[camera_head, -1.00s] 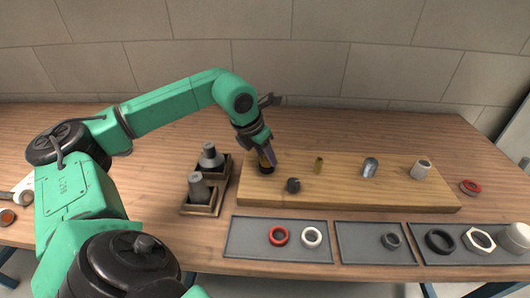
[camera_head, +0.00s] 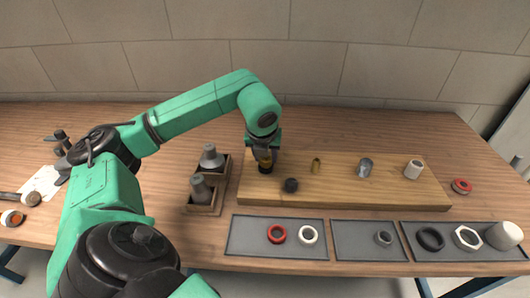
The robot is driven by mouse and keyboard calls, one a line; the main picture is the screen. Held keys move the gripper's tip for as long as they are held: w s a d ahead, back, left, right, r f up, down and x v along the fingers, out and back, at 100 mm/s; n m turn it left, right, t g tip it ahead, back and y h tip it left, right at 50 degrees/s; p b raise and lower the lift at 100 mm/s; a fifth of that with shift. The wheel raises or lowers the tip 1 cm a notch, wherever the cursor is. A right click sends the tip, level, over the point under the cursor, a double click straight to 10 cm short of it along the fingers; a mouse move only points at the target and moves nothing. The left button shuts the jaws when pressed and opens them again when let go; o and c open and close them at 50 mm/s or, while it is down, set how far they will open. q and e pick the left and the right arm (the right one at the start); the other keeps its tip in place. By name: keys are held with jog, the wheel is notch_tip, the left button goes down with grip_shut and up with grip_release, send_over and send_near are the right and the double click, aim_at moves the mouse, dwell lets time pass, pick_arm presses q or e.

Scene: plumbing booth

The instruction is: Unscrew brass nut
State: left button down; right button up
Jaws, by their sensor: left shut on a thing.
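The wooden board (camera_head: 350,190) lies on the table and bears several fittings in a row. My left gripper (camera_head: 265,160) points down at the board's left end, shut on a brass-coloured piece (camera_head: 265,158), which looks like the brass nut. The piece sits on a dark fitting (camera_head: 265,169) on the board. The fingers partly hide it, and I cannot tell whether its thread is engaged. A smaller brass fitting (camera_head: 316,164) stands to the right, apart from the gripper. My right gripper is not in view.
A black cap (camera_head: 291,185) lies near the board's front edge. A grey fitting (camera_head: 365,168) and a white one (camera_head: 413,169) stand further right. Grey trays (camera_head: 245,237) with rings lie in front. Wooden holders (camera_head: 205,207) with grey cones stand left. The table behind the board is clear.

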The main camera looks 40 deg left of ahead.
pick_arm(q)
jog(key=shift+n, duration=0.4)
jog(key=shift+c, duration=1.7)
grip_release()
jog(key=o, duration=0.3)
jog(key=shift+o, duration=0.2)
notch_tip(320, 180, up, 5)
jog(key=p, duration=0.4)
jog(key=shift+r, duration=0.1)
